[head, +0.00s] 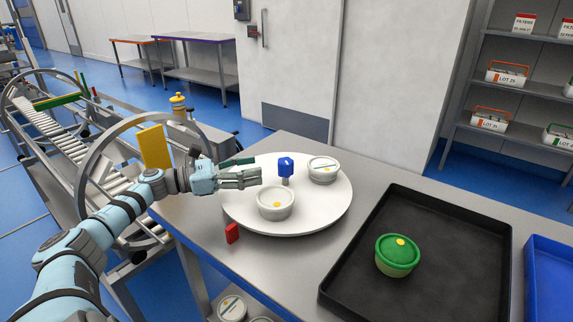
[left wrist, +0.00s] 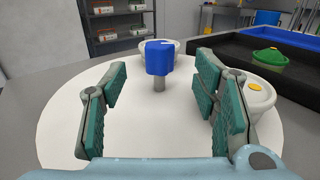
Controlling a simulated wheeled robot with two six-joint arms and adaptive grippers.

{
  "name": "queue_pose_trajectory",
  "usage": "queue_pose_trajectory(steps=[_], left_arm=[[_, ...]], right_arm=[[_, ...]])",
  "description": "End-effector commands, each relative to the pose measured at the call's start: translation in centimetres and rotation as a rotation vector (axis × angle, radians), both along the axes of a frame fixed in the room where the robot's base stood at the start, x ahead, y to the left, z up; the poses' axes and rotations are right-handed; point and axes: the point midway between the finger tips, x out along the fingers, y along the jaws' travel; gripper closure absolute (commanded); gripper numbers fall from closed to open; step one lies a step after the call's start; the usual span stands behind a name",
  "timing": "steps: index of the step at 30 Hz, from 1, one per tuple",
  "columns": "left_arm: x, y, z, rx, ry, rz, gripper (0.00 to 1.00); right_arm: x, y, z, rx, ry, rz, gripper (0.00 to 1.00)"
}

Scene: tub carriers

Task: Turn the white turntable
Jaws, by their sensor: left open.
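The white turntable (head: 318,212) is a round disc on the steel table. A blue knob on a short grey post (head: 286,167) stands up from it; the knob shows in the left wrist view (left wrist: 159,58). Two white tubs sit on the disc: a near tub (head: 276,204) with a yellow dot and a far tub (head: 324,170). My left gripper (head: 256,172) is open over the left part of the disc. In the left wrist view its fingers (left wrist: 158,105) spread either side of the blue knob, which lies ahead of them. My right gripper is not in view.
A black tray (head: 448,290) with a green-lidded tub (head: 398,254) lies to the right, beside a blue bin (head: 548,280). A small red block (head: 232,233) is at the disc's near left edge. A roller conveyor (head: 70,150) stands left of the steel table (head: 385,172).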

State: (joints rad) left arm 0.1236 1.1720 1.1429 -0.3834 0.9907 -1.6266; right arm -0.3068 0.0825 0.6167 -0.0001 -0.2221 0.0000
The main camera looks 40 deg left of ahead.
Motion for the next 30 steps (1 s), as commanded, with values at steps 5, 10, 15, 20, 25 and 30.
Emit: queue_pose_trajectory(steps=[5, 10, 15, 20, 25, 30], left_arm=[[3.5, -2.4, 0.5, -0.005, -0.010, -0.001, 0.45], [6.2, -4.2, 0.4, -0.004, -0.007, -0.001, 0.45], [7.7, -5.3, 0.3, -0.002, -0.002, -0.002, 0.45], [8.0, -5.5, 0.2, 0.000, -0.001, -0.003, 0.45], [8.0, -5.5, 0.2, 0.000, -0.001, -0.002, 0.50], [7.9, -5.4, 0.2, 0.000, -0.001, -0.002, 0.77]], right_arm=[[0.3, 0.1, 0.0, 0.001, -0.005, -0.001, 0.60], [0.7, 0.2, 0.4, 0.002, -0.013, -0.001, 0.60], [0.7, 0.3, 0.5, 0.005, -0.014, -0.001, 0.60], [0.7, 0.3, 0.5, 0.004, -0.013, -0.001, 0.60], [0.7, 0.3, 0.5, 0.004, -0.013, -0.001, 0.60], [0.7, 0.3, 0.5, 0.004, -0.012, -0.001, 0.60]])
